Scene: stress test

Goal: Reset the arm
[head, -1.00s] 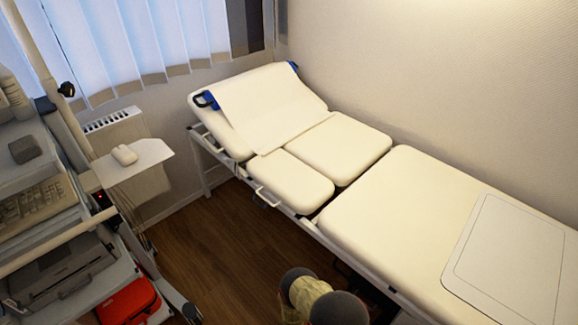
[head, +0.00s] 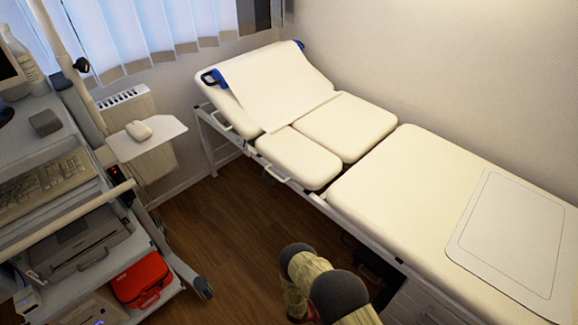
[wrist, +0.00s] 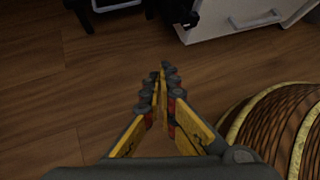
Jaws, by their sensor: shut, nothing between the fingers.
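My gripper (wrist: 162,88) shows in the wrist view, pointing away over the wooden floor (wrist: 75,85). Its yellow and grey fingers are brought together at the tips with nothing between them. In the head view, part of my arm shows at the bottom centre, with dark grey round caps and yellowish links. The gripper itself cannot be made out in the head view. No thing is held or touched by the fingers in the wrist view.
A cream examination couch (head: 400,190) runs along the right wall. A cart (head: 75,225) with a keyboard (head: 45,185) and red bag (head: 142,280) stands left. A banded brown round object (wrist: 280,130) lies right of my gripper. A white drawer front (wrist: 235,18) is ahead. Floor between is clear.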

